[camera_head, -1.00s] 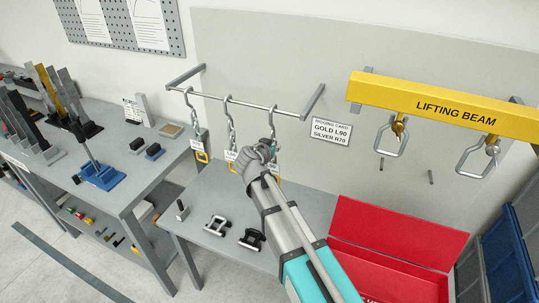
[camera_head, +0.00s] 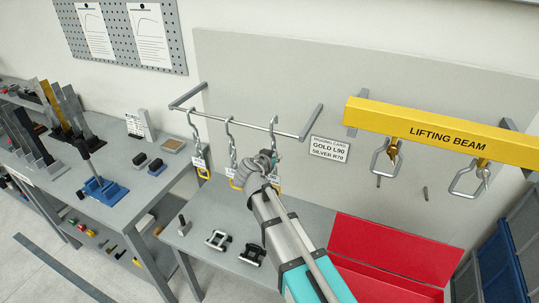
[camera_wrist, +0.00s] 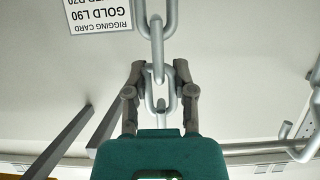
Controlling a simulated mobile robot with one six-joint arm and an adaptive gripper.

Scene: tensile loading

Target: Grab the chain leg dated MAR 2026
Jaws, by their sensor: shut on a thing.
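Three silver chain legs hang from a grey rail (camera_head: 245,122): a left one (camera_head: 195,135), a middle one (camera_head: 231,145) and a right one (camera_head: 273,137). White tags hang on the left leg (camera_head: 198,162) and the middle leg (camera_head: 231,172); their dates are too small to read. Yellow links show at the lower ends. In the wrist view my gripper (camera_wrist: 160,75) is shut on a link of this chain (camera_wrist: 158,95), one finger each side.
A yellow lifting beam (camera_head: 400,118) with two hanging shackles is at the right. A rigging card (camera_head: 329,148) reads GOLD L90, SILVER R70. An open red box (camera_head: 395,248) stands below right. Two shackles (camera_head: 217,240) (camera_head: 252,252) lie on the grey bench.

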